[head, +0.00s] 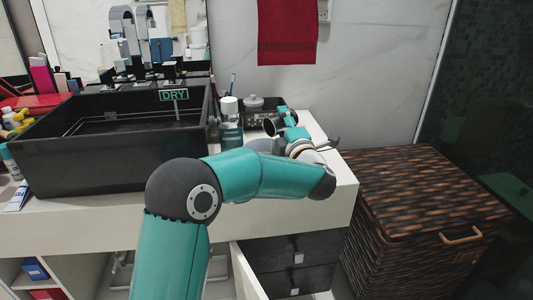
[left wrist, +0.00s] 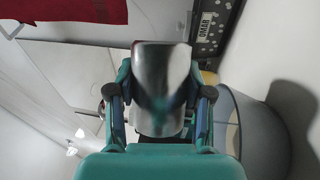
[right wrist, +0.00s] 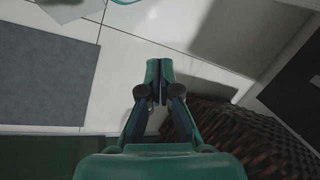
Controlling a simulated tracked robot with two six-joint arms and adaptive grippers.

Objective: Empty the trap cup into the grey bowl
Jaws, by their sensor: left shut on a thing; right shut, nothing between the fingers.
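The trap cup, a shiny metal cup (head: 270,126), is held at the far right end of the counter. It looks tipped on its side, with a dark opening facing left. My left gripper (head: 287,122) is shut on it. The cup (left wrist: 162,85) also shows between both fingers in the left wrist view. A large grey rounded, hollow thing (left wrist: 262,125) is close beside the cup there. It may be the grey bowl, but I cannot tell. My right gripper (right wrist: 160,75) is shut and empty above the floor.
A black vessel sink (head: 110,150) with a DRY sign stands on the white counter (head: 110,218). A teal-labelled bottle (head: 231,128) and a dark tray with a lidded jar (head: 253,103) are near the cup. A woven hamper (head: 420,215) is at right.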

